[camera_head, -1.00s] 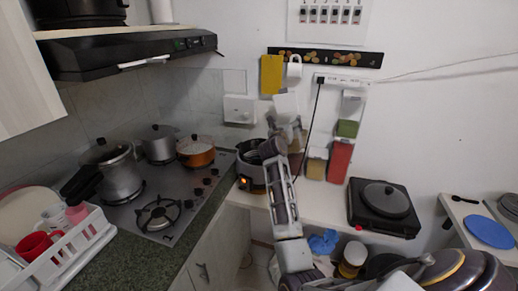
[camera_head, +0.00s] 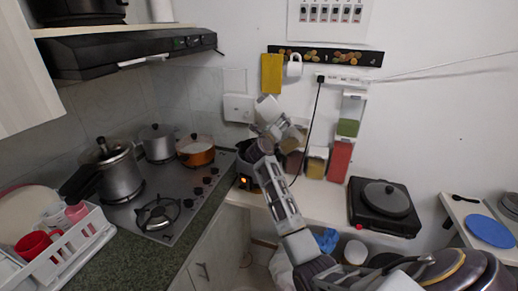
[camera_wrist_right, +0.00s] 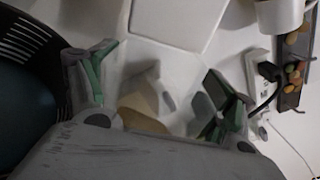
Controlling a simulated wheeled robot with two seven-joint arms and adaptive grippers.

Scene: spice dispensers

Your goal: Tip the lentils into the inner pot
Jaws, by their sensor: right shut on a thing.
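A white dispenser (camera_head: 268,108) is held tilted above the cooker by my right gripper (camera_head: 277,130). In the right wrist view the held dispenser (camera_wrist_right: 146,92) is pale, with a tan patch near its lower part; I cannot tell whether that is lentils. The right gripper (camera_wrist_right: 165,100) is shut on it, with green-lined fingers on both sides. The cooker (camera_head: 246,174) with an orange light stands on the counter corner, partly hidden by my right arm. Its dark pot (camera_wrist_right: 35,80) shows at the left of the wrist view; its contents cannot be made out. My left gripper is not in view.
Brown (camera_head: 293,164), yellow (camera_head: 316,163) and red (camera_head: 340,160) dispensers stand along the wall, with a green one (camera_head: 348,127) above. A black hotplate (camera_head: 385,207) sits right. An orange pot (camera_head: 196,151) and other pots are on the stove. A cable hangs near my gripper.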

